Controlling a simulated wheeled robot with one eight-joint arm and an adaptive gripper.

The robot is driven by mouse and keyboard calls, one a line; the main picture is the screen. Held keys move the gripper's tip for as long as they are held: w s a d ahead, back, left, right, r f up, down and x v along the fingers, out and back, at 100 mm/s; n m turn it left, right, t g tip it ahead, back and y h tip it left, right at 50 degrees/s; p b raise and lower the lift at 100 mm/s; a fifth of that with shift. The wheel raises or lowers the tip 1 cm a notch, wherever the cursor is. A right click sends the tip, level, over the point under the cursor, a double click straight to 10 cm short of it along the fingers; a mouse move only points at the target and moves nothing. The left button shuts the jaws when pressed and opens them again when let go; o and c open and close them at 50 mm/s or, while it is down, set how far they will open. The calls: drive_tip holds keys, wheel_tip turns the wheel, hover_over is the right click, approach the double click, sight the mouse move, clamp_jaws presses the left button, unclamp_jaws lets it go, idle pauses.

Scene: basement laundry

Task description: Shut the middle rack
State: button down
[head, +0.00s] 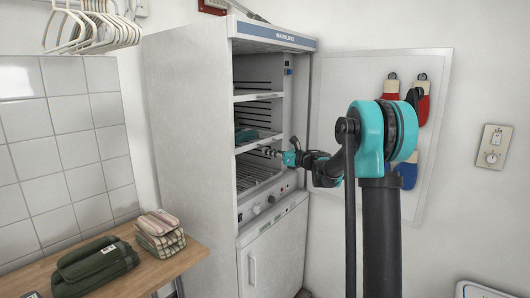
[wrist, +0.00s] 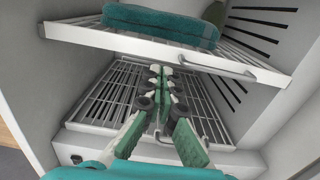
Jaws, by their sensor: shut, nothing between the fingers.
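The middle rack (head: 264,143) is a white wire shelf in the tall drying cabinet, with a folded teal cloth (head: 246,135) on it. In the wrist view the white front bar of this rack (wrist: 100,40) crosses the upper part, with a handle (wrist: 217,66) right of centre and the teal cloth (wrist: 160,24) behind it. How far the rack stands out is hard to tell. My gripper (head: 264,150) is at the rack's front, close to the bar. In the wrist view its fingertips (wrist: 161,70) are together and empty, just below the bar; contact is unclear.
A lower wire rack (wrist: 108,92) lies beneath, and an upper rack (head: 258,96) above. The cabinet's knob panel (head: 265,204) and lower door (head: 275,250) are below. A wooden counter (head: 190,258) with folded cloths stands at left. A board with mitts (head: 433,70) hangs on the right wall.

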drive_tip(key=s+d+r+m+t+h, duration=0.2)
drive_tip(key=s+d+m+t+h, duration=0.15)
drive_tip(key=d+m, duration=0.5)
drive_tip(key=s+d+r+m+t+h, duration=0.3)
drive_tip(key=d+m+t+h, duration=0.2)
drive_tip(key=d+m, duration=0.35)
drive_tip(key=s+d+f+m+g+h, duration=0.2)
drive_tip(key=s+d+f+m+h, duration=0.6)
drive_tip(key=m, duration=0.6)
drive_tip(key=s+d+f+m+g+h, duration=0.1)
drive_tip(key=s+d+f+m+g, duration=0.1)
drive_tip(key=s+f+m+g, duration=1)
drive_tip(key=s+a+f+m+y, duration=0.1)
drive_tip(key=s+a+f+m, duration=0.1)
drive_tip(key=s+f, duration=0.5)
drive_tip(key=s+a+f+m+y, duration=0.1)
drive_tip(key=s+a+f, duration=0.3)
drive_tip(key=s, duration=1)
wheel_tip(320, 180, down, 4)
drive_tip(key=shift+a+r+m+g+y, duration=0.1)
drive_tip(key=shift+a+m+g+y, duration=0.2)
drive_tip(key=shift+m+g+y, duration=0.15)
